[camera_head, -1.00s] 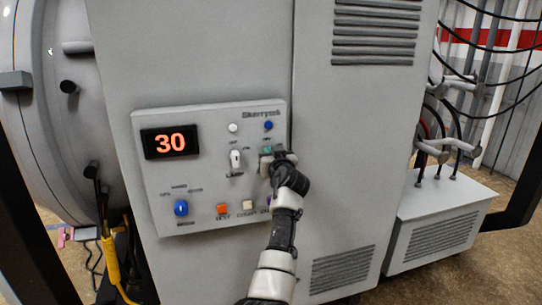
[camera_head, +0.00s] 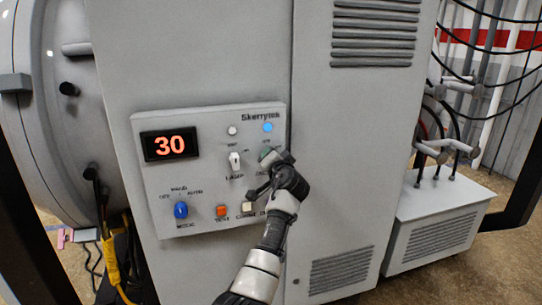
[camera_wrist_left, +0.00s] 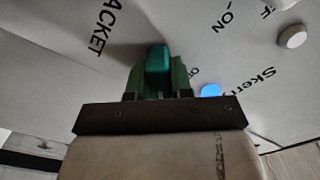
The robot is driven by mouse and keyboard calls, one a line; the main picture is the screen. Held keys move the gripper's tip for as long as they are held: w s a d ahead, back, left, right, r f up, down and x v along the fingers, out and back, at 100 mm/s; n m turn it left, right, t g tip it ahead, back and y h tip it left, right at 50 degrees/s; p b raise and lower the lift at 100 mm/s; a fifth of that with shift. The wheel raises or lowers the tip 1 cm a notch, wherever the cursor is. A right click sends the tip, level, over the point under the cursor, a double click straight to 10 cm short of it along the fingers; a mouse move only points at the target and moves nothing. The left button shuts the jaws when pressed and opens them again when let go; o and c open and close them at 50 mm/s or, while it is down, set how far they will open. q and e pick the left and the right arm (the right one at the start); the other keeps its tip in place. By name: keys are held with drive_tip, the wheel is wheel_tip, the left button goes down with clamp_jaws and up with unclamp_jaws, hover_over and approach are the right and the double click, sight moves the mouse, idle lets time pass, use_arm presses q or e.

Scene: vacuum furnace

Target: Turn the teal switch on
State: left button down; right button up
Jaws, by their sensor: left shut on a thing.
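The teal switch (camera_head: 265,153) is on the right side of the grey control panel, partly hidden by my gripper. In the left wrist view the teal switch (camera_wrist_left: 158,60) stands between the fingers, near the printed words JACKET and ON. My left gripper (camera_head: 271,161) is shut on the switch; it also shows in the left wrist view (camera_wrist_left: 157,84). The small round lamp (camera_head: 268,127) above the switch glows bright blue, and it also shows lit in the left wrist view (camera_wrist_left: 210,90). My right gripper is not in view.
The panel (camera_head: 215,120) carries a display (camera_head: 169,145) reading 30, a white lamp lever (camera_head: 235,160), a blue mode knob (camera_head: 181,209), an orange button (camera_head: 222,211) and a pale button (camera_head: 247,207). The cabinet front right of the panel is flat.

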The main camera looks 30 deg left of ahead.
use_arm(q)
drive_tip(key=shift+r+m+p, duration=0.1)
drive_tip(key=shift+m+p, duration=0.25)
drive_tip(key=shift+m, duration=0.75)
drive_tip(key=c, duration=1)
unclamp_jaws()
drive_tip(key=b+v, duration=0.3)
drive_tip(key=v, duration=0.7)
drive_tip(key=shift+s+d, duration=0.25)
